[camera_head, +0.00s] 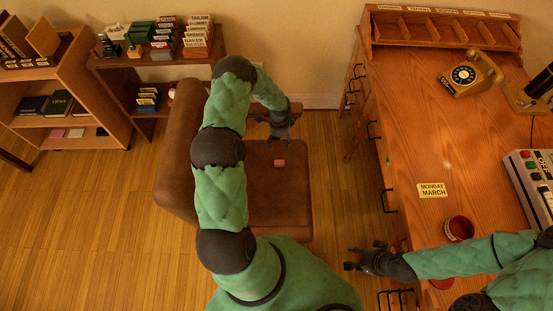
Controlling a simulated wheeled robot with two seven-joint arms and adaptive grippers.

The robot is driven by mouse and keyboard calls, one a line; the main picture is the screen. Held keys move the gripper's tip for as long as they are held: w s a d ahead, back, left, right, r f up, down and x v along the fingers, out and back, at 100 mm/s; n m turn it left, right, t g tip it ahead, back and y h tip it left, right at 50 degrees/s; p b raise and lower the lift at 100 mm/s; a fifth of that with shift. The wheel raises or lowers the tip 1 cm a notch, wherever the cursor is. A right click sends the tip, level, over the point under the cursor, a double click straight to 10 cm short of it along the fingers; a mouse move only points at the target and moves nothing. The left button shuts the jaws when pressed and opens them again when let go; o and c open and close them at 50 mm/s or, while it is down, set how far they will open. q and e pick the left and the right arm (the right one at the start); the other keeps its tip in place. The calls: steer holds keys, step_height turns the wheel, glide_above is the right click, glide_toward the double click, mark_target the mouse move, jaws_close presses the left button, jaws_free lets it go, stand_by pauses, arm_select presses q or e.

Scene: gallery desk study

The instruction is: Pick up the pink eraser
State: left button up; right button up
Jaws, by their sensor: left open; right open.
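The pink eraser (280,163) is a small reddish block lying on the seat of the brown leather chair (240,208). My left gripper (281,137) is open and hangs over the rear part of the seat. In the picture it is just above the eraser, apart from it, with nothing between its fingers. My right gripper (350,259) is open and empty, low in the picture, left of the desk's near edge and to the right of the chair.
The wooden desk (430,130) fills the right side, with a telephone (470,75), a date sign (432,190) and a red cup (459,228). Drawer handles stick out along its left side. Shelves (110,62) stand at the back left. The floor at left is clear.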

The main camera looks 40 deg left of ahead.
arm_select(q)
steer(key=f, duration=0.1)
steer(key=b, duration=0.9)
glide_above(279, 164)
step_height(279, 164, down, 9)
steer(key=f, duration=0.1)
steer(key=f+b, duration=0.1)
steer(key=f, duration=0.1)
steer(key=f+b, duration=0.1)
steer(key=f, duration=0.1)
steer(key=shift+w+a+f, duration=0.15)
steer(key=shift+w, duration=0.1)
step_height(279, 164, down, 5)
steer(key=b, duration=0.2)
steer(key=shift+b, duration=0.35)
steer(key=shift+s, duration=0.1)
steer(key=c, duration=1.2)
